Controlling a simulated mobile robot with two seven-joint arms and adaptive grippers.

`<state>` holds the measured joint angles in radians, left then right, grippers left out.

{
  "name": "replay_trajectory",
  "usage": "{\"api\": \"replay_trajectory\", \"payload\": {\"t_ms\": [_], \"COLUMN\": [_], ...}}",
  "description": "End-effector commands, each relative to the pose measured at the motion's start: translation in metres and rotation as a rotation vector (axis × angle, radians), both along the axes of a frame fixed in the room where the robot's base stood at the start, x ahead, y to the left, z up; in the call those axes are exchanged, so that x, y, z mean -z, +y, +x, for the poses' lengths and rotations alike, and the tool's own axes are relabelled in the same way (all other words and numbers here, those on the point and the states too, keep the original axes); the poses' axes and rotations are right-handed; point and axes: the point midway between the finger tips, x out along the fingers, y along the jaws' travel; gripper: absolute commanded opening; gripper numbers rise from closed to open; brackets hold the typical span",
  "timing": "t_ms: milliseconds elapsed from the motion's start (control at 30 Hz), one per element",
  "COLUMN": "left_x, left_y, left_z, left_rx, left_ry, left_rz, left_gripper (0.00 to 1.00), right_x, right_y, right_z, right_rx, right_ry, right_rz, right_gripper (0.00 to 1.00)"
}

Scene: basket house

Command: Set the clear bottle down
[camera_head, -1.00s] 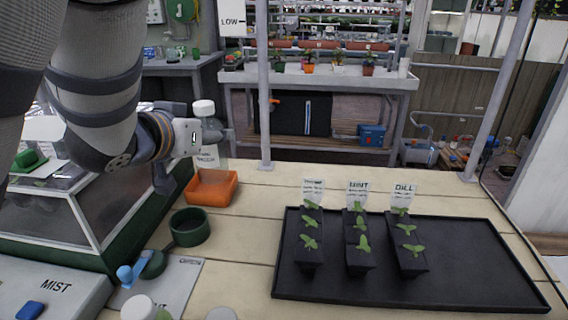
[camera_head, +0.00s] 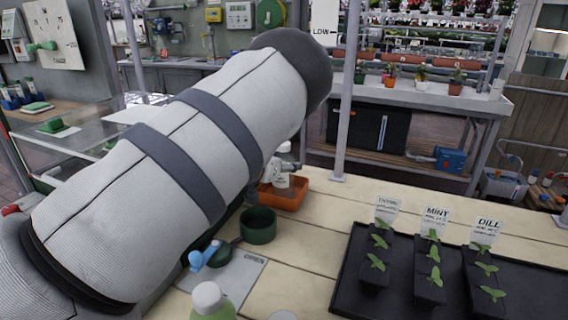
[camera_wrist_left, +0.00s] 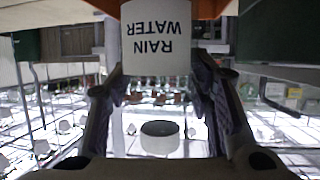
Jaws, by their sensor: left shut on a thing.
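The clear bottle (camera_head: 283,179) has a white cap and stands upright low at the orange tray (camera_head: 291,207). In the left wrist view its "RAIN WATER" label (camera_wrist_left: 155,40) appears upside down between the fingers, with the orange tray (camera_wrist_left: 170,9) at the top edge. My left gripper (camera_wrist_left: 165,95) is shut on the bottle. In the head view my left arm hides most of this gripper and the tray's left part. I cannot tell whether the bottle's base touches the tray floor. My right gripper is not in view.
A dark green round pot (camera_head: 258,228) stands just in front of the orange tray. A green bottle with a white cap (camera_head: 209,304) and a blue-handled item (camera_head: 204,256) are nearer. A black tray of labelled seedlings (camera_head: 345,285) fills the right; bare planks lie between.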

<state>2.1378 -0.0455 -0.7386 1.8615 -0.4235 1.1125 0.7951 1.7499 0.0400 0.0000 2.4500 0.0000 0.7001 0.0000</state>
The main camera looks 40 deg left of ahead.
Motion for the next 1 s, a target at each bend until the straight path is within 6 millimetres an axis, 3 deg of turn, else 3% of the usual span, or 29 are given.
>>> {"api": "replay_trajectory", "payload": {"t_ms": [167, 200, 267, 633, 1000], "left_x": [0.004, 0.004, 0.004, -0.002, -0.032], "left_y": [0.000, 0.000, 0.000, 0.000, -0.011], "left_z": [0.000, 0.000, 0.000, -0.001, -0.075], "left_rx": [0.000, 0.000, 0.000, 0.000, -0.002], "left_ry": [0.002, 0.002, 0.002, 0.001, 0.001], "left_rz": [0.000, 0.000, 0.000, 0.001, 0.000], "left_gripper": [0.20, 0.54, 0.67, 0.67, 0.67], "right_x": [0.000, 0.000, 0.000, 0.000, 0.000], "right_y": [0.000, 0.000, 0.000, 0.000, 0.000], "right_z": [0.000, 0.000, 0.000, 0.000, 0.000], "right_rx": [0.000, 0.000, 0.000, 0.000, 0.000], "right_ry": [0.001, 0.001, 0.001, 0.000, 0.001], "right_rz": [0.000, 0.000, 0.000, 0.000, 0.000], "right_gripper": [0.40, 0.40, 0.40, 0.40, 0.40]}}
